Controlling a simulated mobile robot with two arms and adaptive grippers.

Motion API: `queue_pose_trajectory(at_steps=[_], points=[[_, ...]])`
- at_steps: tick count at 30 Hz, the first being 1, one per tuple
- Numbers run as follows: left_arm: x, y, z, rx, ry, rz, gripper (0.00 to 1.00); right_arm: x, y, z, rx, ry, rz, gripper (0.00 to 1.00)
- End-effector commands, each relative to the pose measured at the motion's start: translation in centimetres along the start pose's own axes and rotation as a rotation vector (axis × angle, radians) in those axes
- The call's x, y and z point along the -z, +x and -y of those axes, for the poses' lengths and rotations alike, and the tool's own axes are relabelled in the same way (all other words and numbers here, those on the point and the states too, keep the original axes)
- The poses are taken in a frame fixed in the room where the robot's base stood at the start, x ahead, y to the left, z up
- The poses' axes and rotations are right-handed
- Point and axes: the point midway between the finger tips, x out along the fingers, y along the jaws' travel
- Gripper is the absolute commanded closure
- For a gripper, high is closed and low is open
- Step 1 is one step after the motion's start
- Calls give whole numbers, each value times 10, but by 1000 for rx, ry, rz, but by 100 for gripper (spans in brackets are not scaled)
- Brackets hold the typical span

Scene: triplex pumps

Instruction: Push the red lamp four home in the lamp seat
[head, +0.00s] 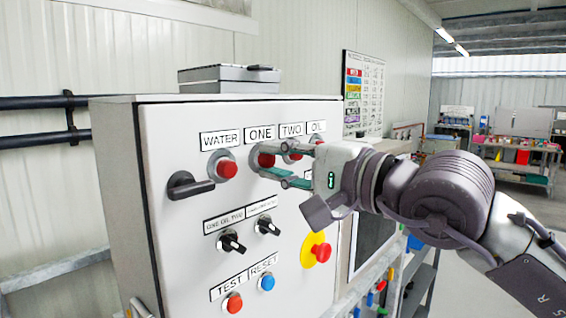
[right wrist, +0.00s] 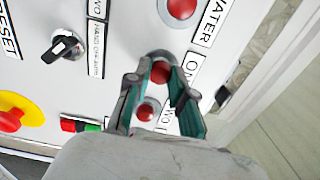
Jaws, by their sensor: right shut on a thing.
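A red lamp (head: 266,159) sits at the seat under the ONE label on the panel. It also shows in the right wrist view (right wrist: 161,72), between the fingertips. My right gripper (head: 268,160) reaches in from the right, its two teal-padded fingers closed on this lamp. In the right wrist view the gripper (right wrist: 160,75) points at the panel, with a grey ring visible behind the lamp. Whether the lamp is fully seated cannot be told. No number is readable on it. My left gripper is not in view.
Close by are the red WATER lamp (head: 227,168) and the TWO lamp (right wrist: 147,111). Below are black selector switches (head: 231,242), a red stop button on yellow (head: 320,251) and a blue RESET button (head: 267,282). A black door handle (head: 188,186) sticks out at left.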

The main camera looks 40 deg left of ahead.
Motion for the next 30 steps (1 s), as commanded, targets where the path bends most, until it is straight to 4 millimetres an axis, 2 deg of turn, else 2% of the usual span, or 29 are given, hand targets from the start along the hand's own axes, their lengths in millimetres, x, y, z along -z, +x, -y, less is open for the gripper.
queue_pose_trajectory(at_steps=[2, 3, 8, 17, 20, 23, 30], points=[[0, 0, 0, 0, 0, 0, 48, 0, 2, 0, 0, 0, 0, 100], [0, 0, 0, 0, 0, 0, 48, 0, 2, 0, 0, 0, -1, 76], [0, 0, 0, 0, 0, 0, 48, 0, 2, 0, 0, 0, -1, 49], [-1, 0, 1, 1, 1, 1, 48, 0, 1, 0, 0, 0, -1, 48], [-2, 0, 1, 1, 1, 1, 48, 1, -4, 0, 1, 0, -1, 48], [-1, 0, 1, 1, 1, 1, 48, 1, -18, 0, 1, 0, -2, 48], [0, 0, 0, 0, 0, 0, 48, 2, -70, 0, 1, -1, -4, 48]])
